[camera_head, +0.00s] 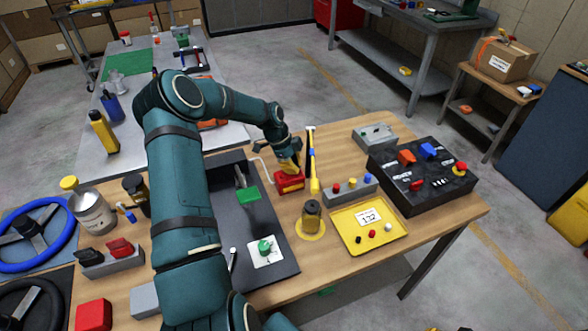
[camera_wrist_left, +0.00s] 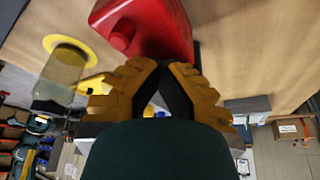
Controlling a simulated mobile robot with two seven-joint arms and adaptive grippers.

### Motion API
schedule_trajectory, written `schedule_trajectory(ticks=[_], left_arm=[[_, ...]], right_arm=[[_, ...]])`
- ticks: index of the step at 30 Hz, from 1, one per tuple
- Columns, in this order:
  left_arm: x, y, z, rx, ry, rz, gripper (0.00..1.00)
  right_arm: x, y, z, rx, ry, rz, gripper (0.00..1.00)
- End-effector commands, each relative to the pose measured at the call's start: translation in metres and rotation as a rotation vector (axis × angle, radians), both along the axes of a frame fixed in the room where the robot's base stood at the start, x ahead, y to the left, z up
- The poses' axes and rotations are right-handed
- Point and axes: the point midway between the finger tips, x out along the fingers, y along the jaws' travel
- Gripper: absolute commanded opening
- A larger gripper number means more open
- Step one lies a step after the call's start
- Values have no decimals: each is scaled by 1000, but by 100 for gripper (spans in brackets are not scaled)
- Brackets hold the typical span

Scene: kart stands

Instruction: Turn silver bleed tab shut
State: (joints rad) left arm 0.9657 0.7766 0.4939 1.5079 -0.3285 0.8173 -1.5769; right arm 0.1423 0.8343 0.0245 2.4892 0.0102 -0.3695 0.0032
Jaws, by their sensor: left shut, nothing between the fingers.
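My left gripper (camera_head: 290,168) is at the red block (camera_head: 289,181) on the wooden table, right of the black tray. In the left wrist view its yellow fingers (camera_wrist_left: 165,66) are closed together with nothing between them. The red block (camera_wrist_left: 150,28) is just beyond the fingertips; I cannot tell whether they touch. No silver bleed tab is clearly visible on the block. A slim silver piece (camera_head: 240,176) stands by a green block on the black tray; I cannot tell whether it is the tab. My right gripper is not in view.
A dark jar (camera_head: 312,215) on a yellow disc and a yellow tray (camera_head: 350,238) are nearer the front. A black switch panel (camera_head: 440,196) fills the right end. Some bare wood lies between.

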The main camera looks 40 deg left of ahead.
Motion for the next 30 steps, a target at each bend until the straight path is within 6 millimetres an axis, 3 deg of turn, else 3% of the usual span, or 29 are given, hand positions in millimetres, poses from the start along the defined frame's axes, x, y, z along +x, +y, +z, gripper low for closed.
schedule_trajectory(ticks=[18,30], left_arm=[[4,-2,-2,-3,0,-559,0],[3,-2,-2,-6,2,-753,0]], right_arm=[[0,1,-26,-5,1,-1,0],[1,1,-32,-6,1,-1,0]])
